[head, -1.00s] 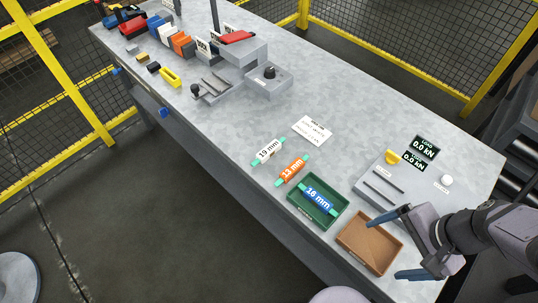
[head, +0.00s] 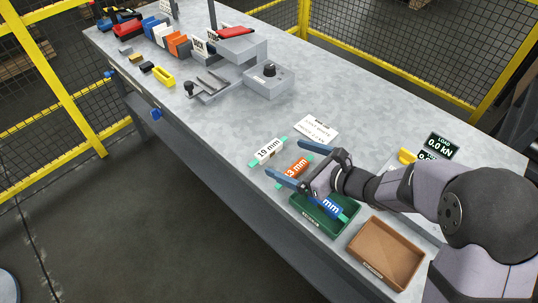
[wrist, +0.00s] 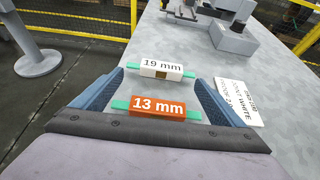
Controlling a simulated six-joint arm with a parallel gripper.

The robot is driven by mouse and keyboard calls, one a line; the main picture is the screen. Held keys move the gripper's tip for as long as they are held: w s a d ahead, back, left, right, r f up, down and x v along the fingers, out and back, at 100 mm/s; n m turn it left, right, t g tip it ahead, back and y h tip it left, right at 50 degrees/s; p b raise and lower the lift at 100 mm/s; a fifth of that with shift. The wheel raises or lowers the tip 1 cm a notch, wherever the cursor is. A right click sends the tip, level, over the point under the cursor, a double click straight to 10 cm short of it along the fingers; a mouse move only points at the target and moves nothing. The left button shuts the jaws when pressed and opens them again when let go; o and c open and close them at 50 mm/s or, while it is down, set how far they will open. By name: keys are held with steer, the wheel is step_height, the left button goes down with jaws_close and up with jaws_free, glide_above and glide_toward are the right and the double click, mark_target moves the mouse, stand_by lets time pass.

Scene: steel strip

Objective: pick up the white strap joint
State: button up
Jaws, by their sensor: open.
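The white strap joint (head: 268,150), marked 19 mm, lies on the bench with green strap ends sticking out on both sides. It also shows in the wrist view (wrist: 161,69), beyond the fingertips' near part and between the finger lines. An orange joint (wrist: 158,107), marked 13 mm, lies nearer to my gripper. My gripper (head: 296,162) is open and empty, above the orange joint, with its blue fingers spread toward the white joint. A blue joint (head: 333,208) lies in the green tray (head: 317,226), partly hidden by my arm.
A brown tray (head: 387,255) stands at the front right. A printed card (head: 316,128) lies behind the joints. A grey machine block with a knob (head: 268,82) stands farther left. Open bench lies between it and the white joint. The bench's front edge is close to the joints.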

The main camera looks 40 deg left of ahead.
mark_target(273, 151)
steer(key=shift+w+a+f, duration=0.1)
steer(key=shift+a, duration=0.25)
steer(key=shift+p+x, duration=1.5)
steer(key=shift+x, duration=2.05)
steer(key=shift+w, duration=0.1)
steer(key=c, duration=1.2)
